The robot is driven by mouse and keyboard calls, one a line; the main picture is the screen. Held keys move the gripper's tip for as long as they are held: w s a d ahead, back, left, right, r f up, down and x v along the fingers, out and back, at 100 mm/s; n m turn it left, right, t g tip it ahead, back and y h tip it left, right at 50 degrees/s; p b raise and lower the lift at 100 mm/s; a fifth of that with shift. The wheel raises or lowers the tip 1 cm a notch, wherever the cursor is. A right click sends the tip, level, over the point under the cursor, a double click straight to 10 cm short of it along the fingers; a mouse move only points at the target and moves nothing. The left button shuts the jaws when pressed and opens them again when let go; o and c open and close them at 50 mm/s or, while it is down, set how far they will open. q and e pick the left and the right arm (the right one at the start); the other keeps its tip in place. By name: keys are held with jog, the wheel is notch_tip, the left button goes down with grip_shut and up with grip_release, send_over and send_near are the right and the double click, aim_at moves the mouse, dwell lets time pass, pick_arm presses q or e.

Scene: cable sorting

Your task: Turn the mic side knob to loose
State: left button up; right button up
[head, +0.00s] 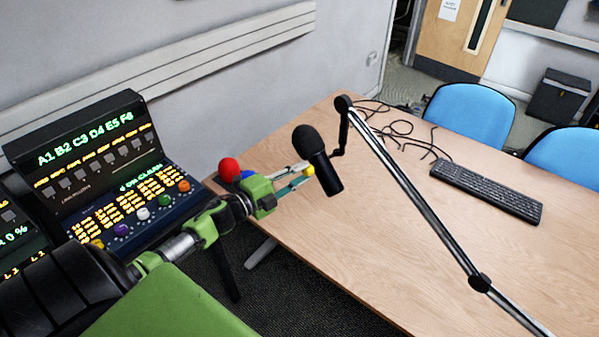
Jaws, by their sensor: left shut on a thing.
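The black microphone (318,157) hangs tilted from the end of a boom arm (415,195) over the wooden table. A small yellow knob (309,170) shows on its left side. My left gripper (306,173) reaches in from the left, with its fingertips at the yellow knob and shut on it. The fingers partly cover the knob, and I cannot tell how far it is turned. My right gripper is not in the view.
A control console (110,165) with lit screens and coloured knobs stands at the left. A red ball-shaped thing (229,167) lies behind my left gripper. A black keyboard (487,190) and loose cables (402,128) lie on the table (370,260). Blue chairs (470,112) stand behind.

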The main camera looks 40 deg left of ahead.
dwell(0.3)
pick_arm(q)
jog(key=o, duration=1.1)
jog(key=shift+s+a+f, duration=0.1)
jog(key=shift+s+a, duration=0.05)
jog(key=shift+s, duration=0.4)
jog(key=v, duration=1)
jog(key=shift+s+a, duration=0.2)
jog(key=shift+s, duration=0.2)
